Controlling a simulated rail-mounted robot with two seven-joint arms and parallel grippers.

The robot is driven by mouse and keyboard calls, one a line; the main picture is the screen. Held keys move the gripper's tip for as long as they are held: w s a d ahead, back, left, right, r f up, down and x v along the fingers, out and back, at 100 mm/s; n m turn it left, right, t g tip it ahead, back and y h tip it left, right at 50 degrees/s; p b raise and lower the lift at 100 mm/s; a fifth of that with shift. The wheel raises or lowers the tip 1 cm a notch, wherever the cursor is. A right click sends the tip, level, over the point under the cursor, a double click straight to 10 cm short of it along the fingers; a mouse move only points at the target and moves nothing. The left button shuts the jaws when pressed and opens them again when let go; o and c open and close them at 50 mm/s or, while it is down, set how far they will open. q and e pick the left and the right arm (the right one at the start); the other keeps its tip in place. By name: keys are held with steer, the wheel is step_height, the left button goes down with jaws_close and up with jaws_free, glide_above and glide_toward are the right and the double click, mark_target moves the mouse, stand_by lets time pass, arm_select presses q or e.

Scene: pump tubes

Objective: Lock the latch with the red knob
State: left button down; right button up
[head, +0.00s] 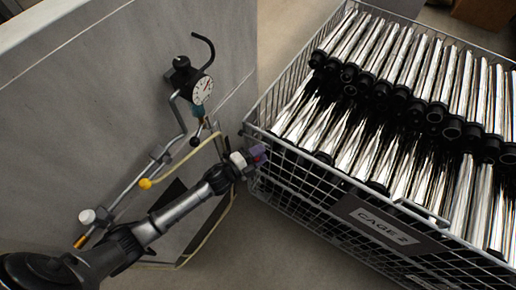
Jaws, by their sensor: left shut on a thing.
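My left gripper (252,157) reaches in from the lower left and is at the near left corner of the wire cage. It is shut on a small reddish-purple piece (260,152), which looks like the red knob. The fingers cover most of the knob, and the latch behind it is too small and hidden to read its position. My right gripper is not in view.
The wire cage (352,184), labelled CAGE 2, is full of shiny tubes with black ends. Left of it, a grey panel (85,110) carries a gauge (202,90), pipes, a yellow knob (145,184) and a white knob (87,216). A yellowish hose loops beside my arm.

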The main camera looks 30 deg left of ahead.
arm_select(q)
steer(key=shift+f, duration=1)
steer(key=c, duration=0.8)
jaws_free()
steer(key=shift+r, duration=0.1)
steer(key=shift+s+a, duration=0.1)
steer(key=shift+s, duration=0.2)
steer(key=v, duration=1.3)
steer(key=shift+s+a+r+p, duration=0.1)
steer(key=shift+r+p, duration=0.05)
steer(key=shift+p, duration=0.25)
